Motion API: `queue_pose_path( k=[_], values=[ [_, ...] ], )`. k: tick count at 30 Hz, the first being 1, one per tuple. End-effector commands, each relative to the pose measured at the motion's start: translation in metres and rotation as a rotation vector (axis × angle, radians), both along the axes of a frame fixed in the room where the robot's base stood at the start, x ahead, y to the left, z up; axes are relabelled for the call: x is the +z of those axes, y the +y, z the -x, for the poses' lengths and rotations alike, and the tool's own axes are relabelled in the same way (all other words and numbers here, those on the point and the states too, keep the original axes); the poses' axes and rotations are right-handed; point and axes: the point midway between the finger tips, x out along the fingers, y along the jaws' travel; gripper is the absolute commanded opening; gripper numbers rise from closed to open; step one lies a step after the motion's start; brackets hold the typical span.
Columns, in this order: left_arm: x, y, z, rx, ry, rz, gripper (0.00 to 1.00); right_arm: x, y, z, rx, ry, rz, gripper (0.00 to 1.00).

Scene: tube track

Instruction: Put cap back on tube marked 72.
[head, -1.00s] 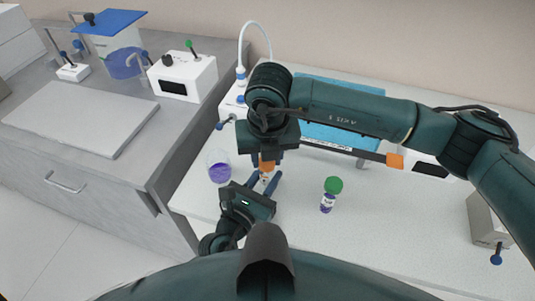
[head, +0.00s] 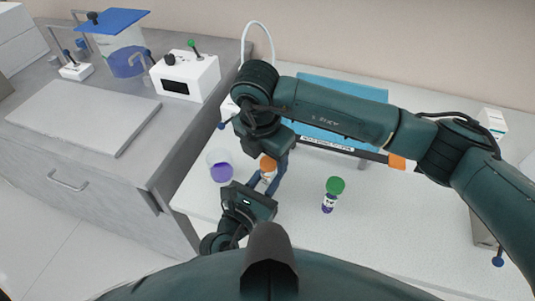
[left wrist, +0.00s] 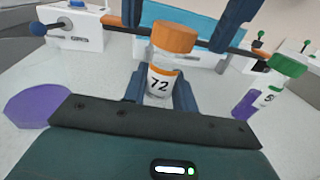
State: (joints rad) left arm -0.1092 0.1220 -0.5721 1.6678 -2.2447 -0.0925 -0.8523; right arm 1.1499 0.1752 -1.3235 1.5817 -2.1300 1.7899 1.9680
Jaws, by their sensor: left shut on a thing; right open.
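The tube marked 72 (left wrist: 160,85) stands upright between the fingers of my left gripper (left wrist: 158,95), which is shut on it. In the head view the tube (head: 266,178) is partly hidden by the fingers. The orange cap (left wrist: 174,38) sits on top of the tube and looks level; it also shows in the head view (head: 268,164). How tightly it is screwed on cannot be told. My right gripper (left wrist: 186,20) is open, its fingers apart on either side above the cap and not visibly touching it.
A second tube with purple contents (head: 328,204) and a green cap (head: 335,185) stands to the right. A beaker of purple liquid (head: 221,171) is at the left. A blue device (head: 340,137) is behind. The table's front right is clear.

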Motion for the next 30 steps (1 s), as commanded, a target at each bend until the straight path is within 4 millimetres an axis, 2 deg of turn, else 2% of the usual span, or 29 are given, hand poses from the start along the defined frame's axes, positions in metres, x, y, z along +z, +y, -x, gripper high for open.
queue_pose_path(
  k=[5,8,15,21,25,30],
  values=[
    [-0.001,0.0,0.0,-0.001,0.001,0.0,0.0,0.005,0.001,0.0,0.001,-0.001,0.0,0.57],
    [-0.001,0.0,0.0,-0.001,0.001,0.0,0.0,0.018,0.002,0.001,0.002,-0.004,-0.002,0.57],
    [-0.001,0.0,0.0,-0.001,0.001,0.0,0.0,0.069,0.007,0.007,0.002,-0.004,-0.002,0.57],
    [-0.001,0.0,0.0,-0.001,0.001,0.0,0.0,0.103,0.01,0.012,0.0,-0.002,-0.001,0.57],
    [-0.001,0.0,0.0,-0.001,0.001,0.0,0.0,0.115,0.011,0.014,0.0,-0.001,0.001,0.57],
    [-0.001,0.0,0.0,-0.001,0.001,0.0,0.0,0.119,0.011,0.014,0.0,0.0,0.0,0.57]
  ],
)
